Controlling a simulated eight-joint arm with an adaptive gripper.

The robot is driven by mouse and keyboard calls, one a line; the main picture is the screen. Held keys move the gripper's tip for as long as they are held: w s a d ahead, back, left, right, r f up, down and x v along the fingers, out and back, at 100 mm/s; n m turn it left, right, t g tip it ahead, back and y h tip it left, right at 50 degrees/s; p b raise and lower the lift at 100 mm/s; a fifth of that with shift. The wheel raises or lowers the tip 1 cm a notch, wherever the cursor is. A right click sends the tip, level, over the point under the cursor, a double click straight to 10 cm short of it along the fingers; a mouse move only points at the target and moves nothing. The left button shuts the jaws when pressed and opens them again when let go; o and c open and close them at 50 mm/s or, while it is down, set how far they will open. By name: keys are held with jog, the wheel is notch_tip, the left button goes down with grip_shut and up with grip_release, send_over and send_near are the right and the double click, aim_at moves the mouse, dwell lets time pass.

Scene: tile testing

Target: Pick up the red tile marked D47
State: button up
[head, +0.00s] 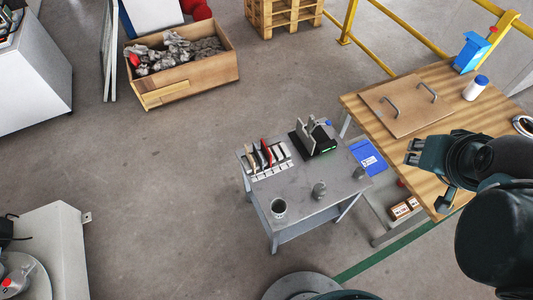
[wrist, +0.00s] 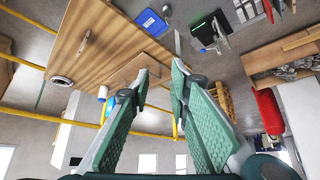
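A red tile (head: 266,151) stands upright in a white slotted rack (head: 271,171) on a small grey table (head: 300,192). Other tiles, tan, dark and pale, stand beside it in the rack. Any marking on the tiles is too small to read. My gripper (head: 412,152) is at the right, over the wooden workbench, well apart from the rack. In the wrist view my gripper (wrist: 160,78) shows two green-padded fingers spread apart with nothing between them.
A black device with a metal holder (head: 316,140) stands right of the rack. The wooden workbench (head: 458,100) carries a board with handles (head: 404,108) and a white bottle (head: 475,88).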

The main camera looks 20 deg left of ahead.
jog(key=shift+c, duration=0.7)
jog(key=shift+c, duration=1.1)
jog(key=shift+w+a, duration=0.1)
